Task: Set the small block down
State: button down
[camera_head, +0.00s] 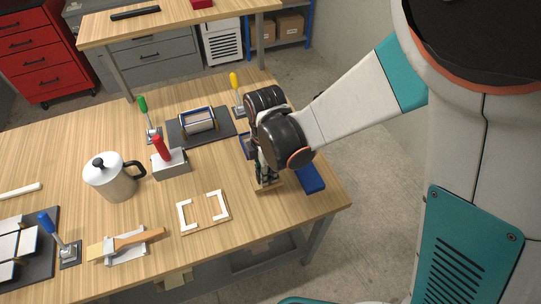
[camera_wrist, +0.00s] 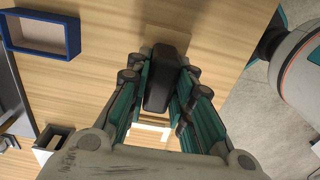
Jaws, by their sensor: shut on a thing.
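My gripper (camera_wrist: 168,66) points down over the right part of the wooden table, with its fingers closed on a dark, smooth block (camera_wrist: 160,85). The block is in the middle of the wrist view, between the two green-sided fingers. A flat tan wooden piece (camera_wrist: 165,36) shows just past the fingertips. In the head view, my gripper (camera_head: 267,178) is just above or at the tan piece (camera_head: 266,187), close to the tabletop. The held block is mostly hidden there by the fingers and wrist. I cannot tell whether its underside touches anything.
A blue-rimmed open box (camera_wrist: 42,32) lies to the upper left in the wrist view. In the head view, a blue item (camera_head: 310,179) lies right of my gripper, near the table edge. White corner brackets (camera_head: 203,212) lie left of it. A metal jug (camera_head: 112,178) stands farther left.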

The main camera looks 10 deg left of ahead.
jog(key=shift+f, duration=0.9)
jog(key=shift+b, duration=0.3)
jog(key=shift+f, duration=0.2)
jog(key=c, duration=1.4)
grip_release()
jog(key=shift+r, duration=0.2)
notch_tip(320, 180, up, 12)
jog(key=p, duration=0.3)
